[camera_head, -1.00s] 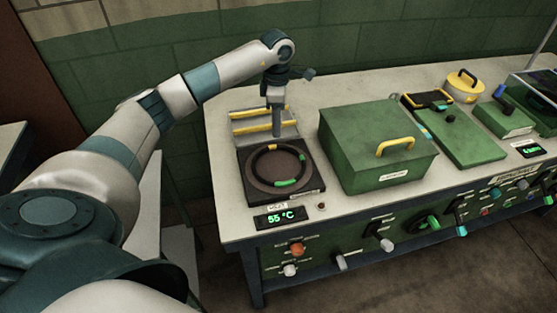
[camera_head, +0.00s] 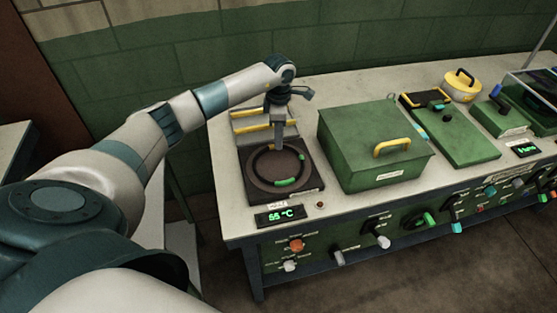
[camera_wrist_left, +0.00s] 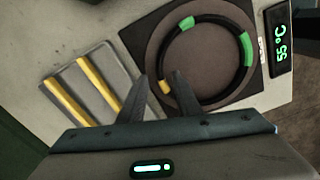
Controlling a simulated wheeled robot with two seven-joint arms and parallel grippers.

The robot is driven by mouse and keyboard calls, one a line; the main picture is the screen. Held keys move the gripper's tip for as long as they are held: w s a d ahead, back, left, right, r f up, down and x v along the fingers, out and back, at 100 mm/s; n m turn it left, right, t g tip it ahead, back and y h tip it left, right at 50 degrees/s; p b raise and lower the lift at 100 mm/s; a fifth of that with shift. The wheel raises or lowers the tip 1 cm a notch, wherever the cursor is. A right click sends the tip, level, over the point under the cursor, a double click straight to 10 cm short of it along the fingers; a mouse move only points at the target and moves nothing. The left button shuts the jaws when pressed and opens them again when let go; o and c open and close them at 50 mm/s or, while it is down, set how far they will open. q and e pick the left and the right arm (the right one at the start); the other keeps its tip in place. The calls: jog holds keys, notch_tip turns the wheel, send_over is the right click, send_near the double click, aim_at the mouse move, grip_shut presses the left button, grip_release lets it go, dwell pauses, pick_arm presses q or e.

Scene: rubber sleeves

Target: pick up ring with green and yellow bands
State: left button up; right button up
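A dark ring with green and yellow bands (camera_head: 286,183) lies flat on a round brown plate set in a square black base. The wrist view shows the ring (camera_wrist_left: 246,50) with two green bands and a yellow band (camera_wrist_left: 166,87). My left gripper (camera_head: 279,147) points down over the far edge of the ring and hides part of it in the head view. In the wrist view my left gripper (camera_wrist_left: 160,88) is open. The yellow band shows in the gap between its fingertips; I cannot tell whether they touch it. My right gripper is not in view.
A grey rack with yellow bars (camera_head: 250,122) stands behind the plate. A green box with a yellow handle (camera_head: 370,150) is close on the right. A 55 °C display (camera_head: 279,216) sits at the table's front edge. Several other devices stand farther right.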

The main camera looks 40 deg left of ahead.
pick_arm(q)
jog(key=shift+f, duration=1.05)
grip_shut()
